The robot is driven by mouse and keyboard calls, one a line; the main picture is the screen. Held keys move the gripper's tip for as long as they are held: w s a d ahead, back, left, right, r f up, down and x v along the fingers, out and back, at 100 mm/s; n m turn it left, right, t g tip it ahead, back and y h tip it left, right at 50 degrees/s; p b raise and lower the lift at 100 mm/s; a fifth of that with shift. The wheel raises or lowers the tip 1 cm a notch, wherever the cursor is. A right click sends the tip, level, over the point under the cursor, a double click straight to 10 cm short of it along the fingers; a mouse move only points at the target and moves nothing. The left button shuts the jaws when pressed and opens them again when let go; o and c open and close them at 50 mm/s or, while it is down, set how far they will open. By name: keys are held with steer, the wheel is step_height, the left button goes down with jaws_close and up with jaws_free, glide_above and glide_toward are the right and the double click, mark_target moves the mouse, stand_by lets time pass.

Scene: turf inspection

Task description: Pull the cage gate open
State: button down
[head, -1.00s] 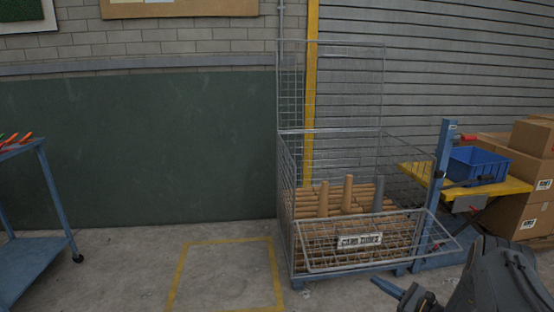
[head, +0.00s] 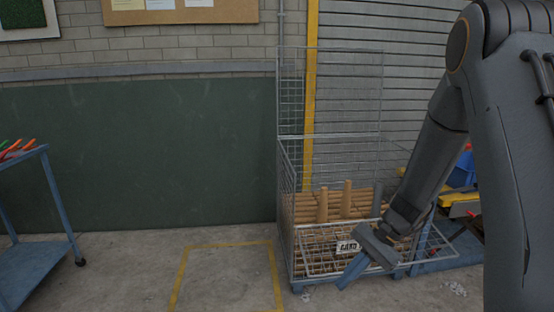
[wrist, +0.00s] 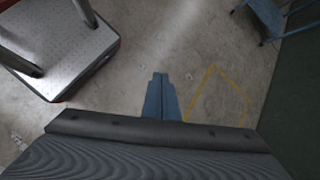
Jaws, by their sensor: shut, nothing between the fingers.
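The wire cage (head: 288,200) stands against the shutter wall, with wooden rolls or posts inside. Its front mesh gate (head: 318,238) is swung down and leans outward toward me, with a white sign (head: 347,247) on it. My gripper (head: 345,283) is shut and empty. It hangs in front of the gate and hides part of the mesh and sign. I cannot tell whether it touches the gate. In the wrist view my shut blue fingers (wrist: 159,82) point over bare floor, and no part of the cage shows.
A blue trolley (head: 30,215) stands at the left; it also shows in the wrist view (wrist: 266,18). A yellow floor outline (head: 176,275) lies left of the cage. A blue bin (head: 463,170) shows behind my arm at the right. The floor at centre left is clear.

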steer(key=s+d+r+n+t+h+p, duration=0.1)
steer(key=s+r+n+h, duration=0.6)
steer(key=s, duration=1)
step_height(320, 180, up, 5)
steer(key=n+p, duration=0.1)
steer(key=n, duration=0.2)
steer(key=shift+s, duration=0.3)
steer(key=c, duration=2.1)
jaws_free()
steer(key=shift+s+t, duration=0.2)
steer(key=shift+t, duration=0.1)
steer(key=shift+d, duration=0.15)
